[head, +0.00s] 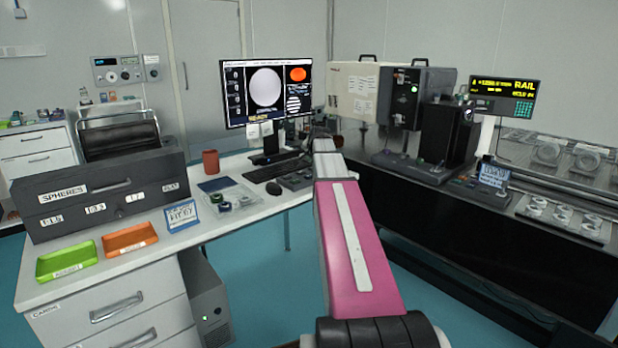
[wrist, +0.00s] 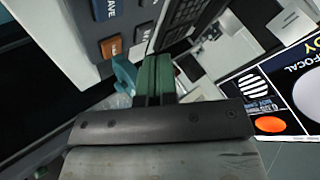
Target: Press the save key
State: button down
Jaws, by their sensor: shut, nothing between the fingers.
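In the wrist view a light grey key panel (wrist: 75,42) fills the upper left, tilted in the picture. A blue key (wrist: 106,9) sits at its top edge, next to lettering that reads like "SAVE" and is partly cut off. I cannot tell whether the fingertips touch the panel. In the head view my arm hides the gripper; a small dark key box (head: 295,181) shows left of the arm.
A red cup (head: 210,162) stands left. The instrument bench (head: 440,222) is right of my arm.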

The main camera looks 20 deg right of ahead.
aim_at(310, 175)
jog(key=shift+f, duration=2.35)
jog(key=shift+f, duration=0.15)
jog(key=shift+f, duration=0.25)
jog(key=shift+f, duration=0.4)
dwell(0.9)
jog(key=shift+r, duration=0.8)
jog(key=shift+r, duration=0.1)
jog(key=shift+r, duration=2.45)
